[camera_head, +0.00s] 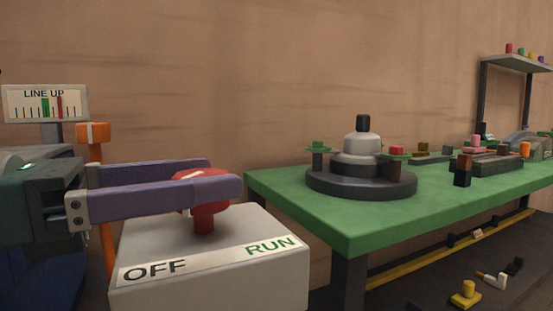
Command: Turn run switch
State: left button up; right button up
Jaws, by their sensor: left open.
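The run switch is a red knob (204,221) on a short stem, on top of a pale box (210,285) at the lower middle-left. The box front edge is marked OFF at the left and RUN in green at the right. A white mark shows on the knob's top. My left gripper (225,175) reaches in from the left, with two long purple fingers apart, one on each side of the knob at its height. The near finger hides much of the knob, so I cannot tell whether either finger touches it. My right gripper is not in view.
A green table (310,207) stands right of the box, bearing a dark round turntable (361,181) and several small parts. A LINE UP gauge sign (46,103) and an orange post (93,133) stand at the left. A shelf (518,62) is at the far right.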

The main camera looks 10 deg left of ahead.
pick_arm(q)
jog(key=shift+p+x, duration=0.5)
jog(key=shift+x, duration=1.55)
jog(key=c, duration=1.4)
